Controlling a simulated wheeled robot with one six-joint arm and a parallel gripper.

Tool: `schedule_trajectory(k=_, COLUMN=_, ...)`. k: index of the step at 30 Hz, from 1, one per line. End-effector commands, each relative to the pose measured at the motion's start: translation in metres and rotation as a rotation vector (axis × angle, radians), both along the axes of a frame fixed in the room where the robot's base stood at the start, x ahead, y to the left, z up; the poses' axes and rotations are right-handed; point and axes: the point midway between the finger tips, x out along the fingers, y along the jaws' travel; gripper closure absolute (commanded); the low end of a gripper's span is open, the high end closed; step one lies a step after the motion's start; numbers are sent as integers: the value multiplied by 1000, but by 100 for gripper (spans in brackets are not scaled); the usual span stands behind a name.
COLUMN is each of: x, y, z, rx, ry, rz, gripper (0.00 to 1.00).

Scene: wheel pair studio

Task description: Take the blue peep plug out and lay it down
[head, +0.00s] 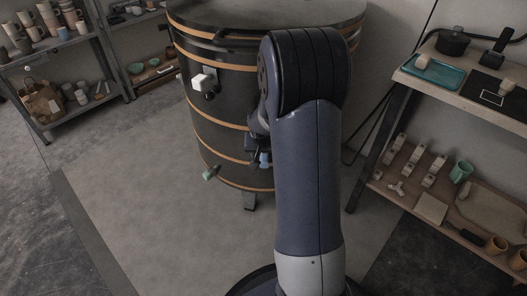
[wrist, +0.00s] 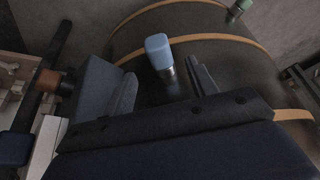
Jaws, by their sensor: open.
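The blue peep plug (head: 264,160) sticks out of the side of a dark round kiln (head: 222,125) with copper-coloured bands. In the wrist view the blue plug (wrist: 159,47) has a pale blue block-like head and a grey metallic shank below it. My gripper (wrist: 162,76) is open, with one finger on each side of the plug; I see no clear contact. In the head view my arm hides most of the gripper. Where the plug's shank meets the kiln is hard to make out.
A green plug (head: 211,173) sticks out lower left on the kiln, and a white box (head: 203,81) is mounted higher up. A right-hand shelf unit holds a teal tray (head: 433,84) above and pottery pieces below. Shelves of pottery stand at left. The floor (head: 135,185) left of the kiln is clear.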

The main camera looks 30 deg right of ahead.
Motion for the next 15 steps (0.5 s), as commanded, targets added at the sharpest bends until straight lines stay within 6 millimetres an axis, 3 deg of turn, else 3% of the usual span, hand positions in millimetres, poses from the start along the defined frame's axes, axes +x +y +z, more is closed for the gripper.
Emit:
schedule_trajectory(k=1, x=3, y=-2, z=-14, rx=0, ry=2, rz=0, gripper=45)
schedule_trajectory(k=6, x=12, y=-7, z=-37, rx=0, ry=1, rz=0, gripper=45)
schedule_trajectory(k=15, x=19, y=-10, z=-52, rx=0, ry=-1, rz=0, gripper=45)
